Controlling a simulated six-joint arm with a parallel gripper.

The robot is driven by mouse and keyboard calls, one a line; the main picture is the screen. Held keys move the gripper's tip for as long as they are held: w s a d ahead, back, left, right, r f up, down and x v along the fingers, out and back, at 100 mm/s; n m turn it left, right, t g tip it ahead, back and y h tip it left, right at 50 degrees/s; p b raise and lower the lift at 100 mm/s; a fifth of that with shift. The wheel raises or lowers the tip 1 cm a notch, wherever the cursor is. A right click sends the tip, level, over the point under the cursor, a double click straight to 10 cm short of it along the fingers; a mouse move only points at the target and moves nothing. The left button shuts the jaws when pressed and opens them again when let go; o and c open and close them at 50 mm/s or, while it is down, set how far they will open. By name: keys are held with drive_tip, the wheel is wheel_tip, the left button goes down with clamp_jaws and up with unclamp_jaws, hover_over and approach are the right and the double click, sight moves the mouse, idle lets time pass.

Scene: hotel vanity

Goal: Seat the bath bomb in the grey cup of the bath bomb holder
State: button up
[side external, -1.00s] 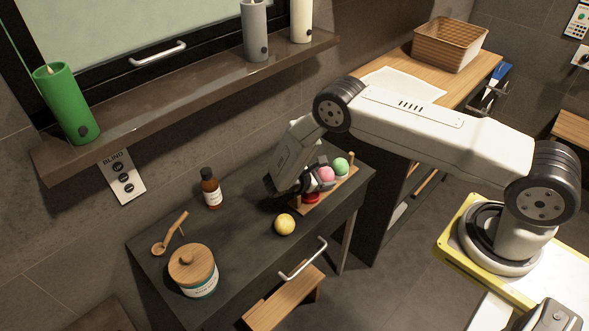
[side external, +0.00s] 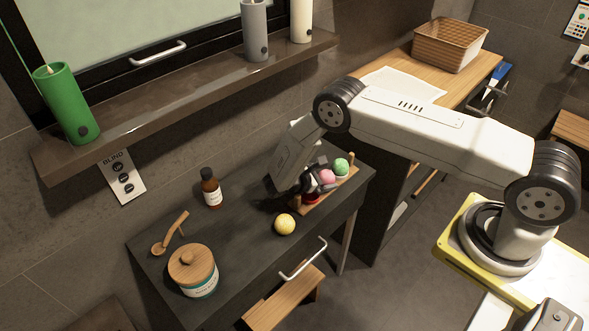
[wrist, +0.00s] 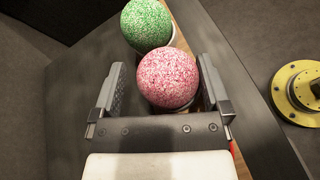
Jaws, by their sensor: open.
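A pink speckled bath bomb (wrist: 167,78) sits between the spread fingers of my gripper (wrist: 163,85) in the wrist view, with a gap visible on the left and the right finger close beside it. In the side view the pink bath bomb (side external: 327,177) is over the wooden bath bomb holder (side external: 313,205), partly behind my gripper (side external: 309,180). The cup under it is mostly hidden, so I cannot tell its colour or how fully the ball is seated. A green bath bomb (side external: 341,166) sits in a pale cup at the holder's far end. A red cup (side external: 311,198) shows at the near side.
A yellow bath bomb (side external: 284,224) lies on the dark vanity top left of the holder. A shelf with candles runs above, behind the vanity.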

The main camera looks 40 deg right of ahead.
drive_tip(key=shift+v, duration=3.95)
drive_tip(key=shift+r, duration=0.1)
drive_tip(key=shift+s+d+r+m+y, duration=0.1)
drive_tip(key=shift+r+m+y, duration=0.3)
drive_tip(key=shift+r+y, duration=0.3)
drive_tip(key=s+a+r+m+t+y, duration=0.2)
drive_tip(key=s+r+m+t+y, duration=0.3)
drive_tip(key=s+r+m+y, duration=0.7)
drive_tip(key=s+r, duration=0.5)
drive_tip(key=r, duration=0.3)
drive_tip(key=shift+r, duration=0.25)
